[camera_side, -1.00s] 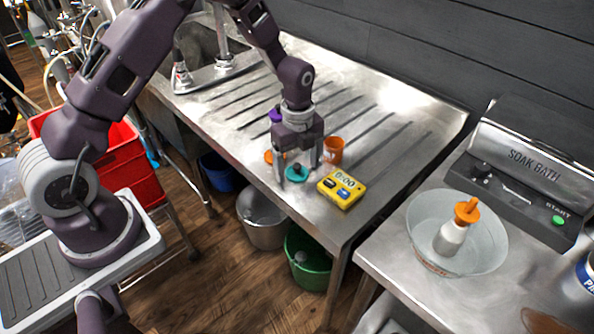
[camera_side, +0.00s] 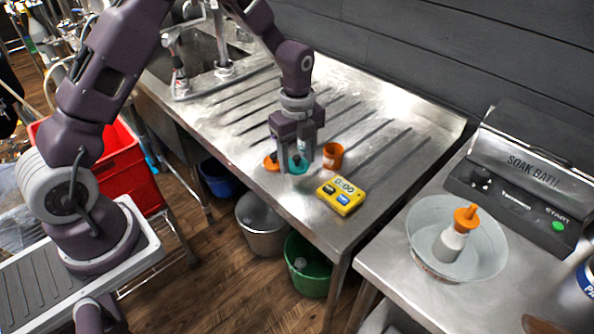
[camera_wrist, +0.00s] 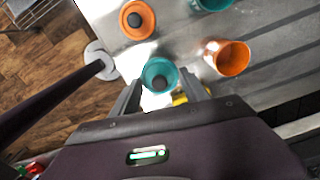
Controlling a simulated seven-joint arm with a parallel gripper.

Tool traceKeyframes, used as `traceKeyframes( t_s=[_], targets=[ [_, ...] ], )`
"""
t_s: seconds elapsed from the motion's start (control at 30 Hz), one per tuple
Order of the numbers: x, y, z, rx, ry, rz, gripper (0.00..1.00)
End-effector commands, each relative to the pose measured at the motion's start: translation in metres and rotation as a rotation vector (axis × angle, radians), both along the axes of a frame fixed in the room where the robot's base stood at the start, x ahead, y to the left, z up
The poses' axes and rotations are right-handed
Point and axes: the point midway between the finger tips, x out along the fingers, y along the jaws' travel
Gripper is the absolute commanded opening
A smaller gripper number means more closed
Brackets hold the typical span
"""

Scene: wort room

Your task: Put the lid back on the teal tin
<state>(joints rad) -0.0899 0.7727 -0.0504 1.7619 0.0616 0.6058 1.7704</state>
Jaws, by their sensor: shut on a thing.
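The teal lid (camera_side: 297,164), a round disc with a dark knob, is between my fingers; it also shows in the wrist view (camera_wrist: 153,69). My gripper (camera_side: 296,169) is shut on it and holds it a little above the steel counter. The wrist view shows part of a teal tin (camera_wrist: 212,4) at the top edge, cut off by the frame. My gripper hides that tin in the side view.
An orange lid (camera_side: 271,163) with a dark knob lies left of my gripper. An orange tin (camera_side: 333,156) stands open to the right. A yellow timer (camera_side: 341,195) lies near the counter's front edge. The ribbed counter is clear behind right.

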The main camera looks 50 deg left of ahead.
Motion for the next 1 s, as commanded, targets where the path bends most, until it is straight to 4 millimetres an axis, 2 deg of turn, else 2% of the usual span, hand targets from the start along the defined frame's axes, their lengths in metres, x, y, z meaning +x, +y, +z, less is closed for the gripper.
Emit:
traceKeyframes(
  t_s=[0.03,0.1,0.27,0.37,0.53,0.7,0.83,1.0],
  targets=[
    [0.001,0.000,0.014,0.000,-0.005,0.000,0.15],
    [0.000,0.001,0.029,0.001,-0.002,0.000,0.15],
    [0.007,0.007,0.050,0.002,0.005,0.041,0.15],
    [0.027,0.023,0.053,0.004,0.016,0.150,0.15],
    [0.072,0.058,0.059,0.006,0.023,0.379,0.15],
    [0.104,0.074,0.071,0.003,0.007,0.503,0.15],
    [0.111,0.075,0.072,0.000,0.004,0.524,0.15],
    [0.110,0.075,0.053,0.001,0.005,0.524,0.15]
  ],
)
